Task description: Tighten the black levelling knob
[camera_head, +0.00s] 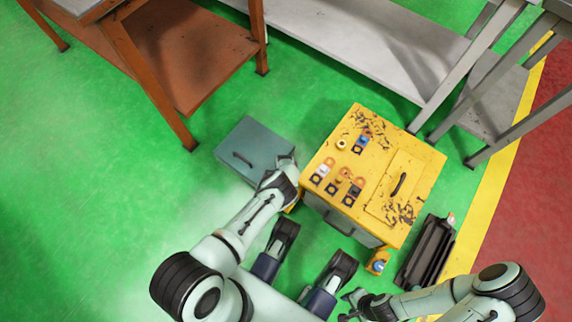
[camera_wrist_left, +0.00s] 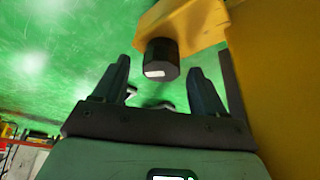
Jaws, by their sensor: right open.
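The black levelling knob (camera_wrist_left: 161,60) is a short black cylinder with a white mark, under a yellow bracket (camera_wrist_left: 178,24) in the left wrist view. My left gripper (camera_wrist_left: 160,72) is open, with one finger on either side of the knob in the picture. Gaps show between the knob and both fingers. In the head view, my left arm reaches the near left corner of the yellow cabinet (camera_head: 330,180), where its fingers and the knob are hidden. My right gripper (camera_head: 345,306) is open and empty near the bottom edge.
A grey-blue box (camera_head: 252,148) stands left of the cabinet. Orange and grey tables stand behind. Green floor is free at left.

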